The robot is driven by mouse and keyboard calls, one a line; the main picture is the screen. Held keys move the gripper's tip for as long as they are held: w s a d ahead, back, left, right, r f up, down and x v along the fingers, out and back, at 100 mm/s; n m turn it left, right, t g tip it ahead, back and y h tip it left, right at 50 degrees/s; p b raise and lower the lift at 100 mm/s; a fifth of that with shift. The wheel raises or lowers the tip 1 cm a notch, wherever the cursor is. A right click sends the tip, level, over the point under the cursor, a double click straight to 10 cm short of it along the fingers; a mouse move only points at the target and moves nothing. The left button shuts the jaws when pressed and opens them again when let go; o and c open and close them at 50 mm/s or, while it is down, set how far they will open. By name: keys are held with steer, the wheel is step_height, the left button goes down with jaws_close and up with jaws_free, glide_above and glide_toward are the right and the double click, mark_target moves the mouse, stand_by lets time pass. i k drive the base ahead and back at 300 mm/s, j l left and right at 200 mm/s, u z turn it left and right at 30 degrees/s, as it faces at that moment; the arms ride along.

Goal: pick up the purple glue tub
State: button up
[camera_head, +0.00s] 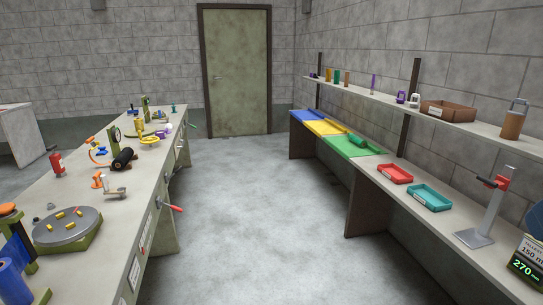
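A small purple tub-like item (401,97) stands on the right wall shelf, beside a white item (414,101) and left of a brown box. It looks the most like the purple glue tub, but it is too small to be sure. Other purple items on that shelf are a slim upright one (373,84) and a small one (327,75) farther left. My gripper is not in view, so I cannot see its state.
A left bench (85,232) carries many items, including a round turntable (68,229). A red handle (171,207) sticks out from its side. The right bench (400,202) bears red (395,181) and teal trays and a grey stand. The aisle floor (240,215) is clear to the door.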

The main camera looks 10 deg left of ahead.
mark_target(160, 135)
steer(key=i+u, duration=0.2)
steer(key=i, duration=0.75)
steer(key=i+l+u, duration=0.15)
steer(key=i, duration=0.75)
steer(key=i+u, duration=0.15)
steer(key=i, duration=0.75)
steer(key=i+l+u, duration=0.15)
steer(key=i, duration=0.7)
steer(key=i+u, duration=0.15)
steer(key=i, duration=1.65)
steer(key=i+u, duration=0.9)
steer(key=i+l+u, duration=0.15)
steer(key=u, duration=0.3)
steer(key=i+l+u, duration=0.15)
steer(key=i+u, duration=0.25)
steer(key=i, duration=0.1)
